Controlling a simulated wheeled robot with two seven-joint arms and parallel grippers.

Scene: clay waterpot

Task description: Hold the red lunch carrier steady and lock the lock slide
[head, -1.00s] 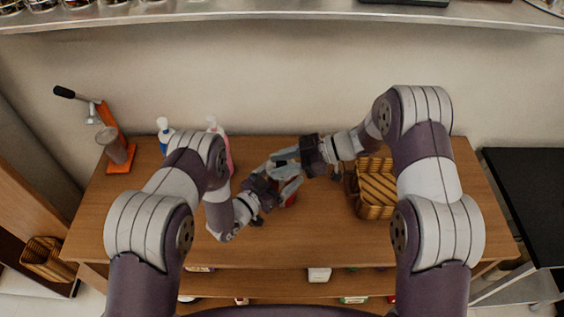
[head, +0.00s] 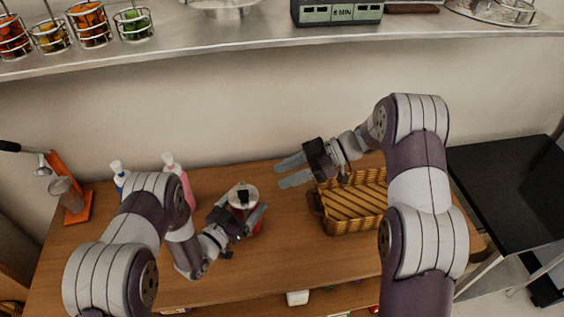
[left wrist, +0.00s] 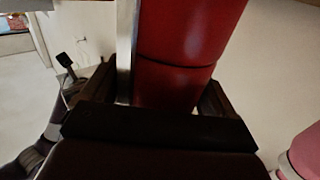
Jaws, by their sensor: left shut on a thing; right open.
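The red lunch carrier (head: 258,229) stands on the wooden table, with a pale round lid and a dark piece on top (head: 243,196). My left gripper (head: 250,218) is shut on the carrier, with its fingers on either side of the body. In the left wrist view the carrier's stacked red body (left wrist: 185,50) fills the space between the fingers, with a metal side strip (left wrist: 126,50) along it. My right gripper (head: 292,172) is open and empty, above and to the right of the carrier, apart from it. The lock slide is too small to tell.
A wicker basket (head: 345,222) stands on the table (head: 290,255) to the right, close under my right gripper. A white bottle (head: 119,178) and a pink bottle (head: 172,166) stand behind my left arm. An orange press (head: 75,210) stands at the far left.

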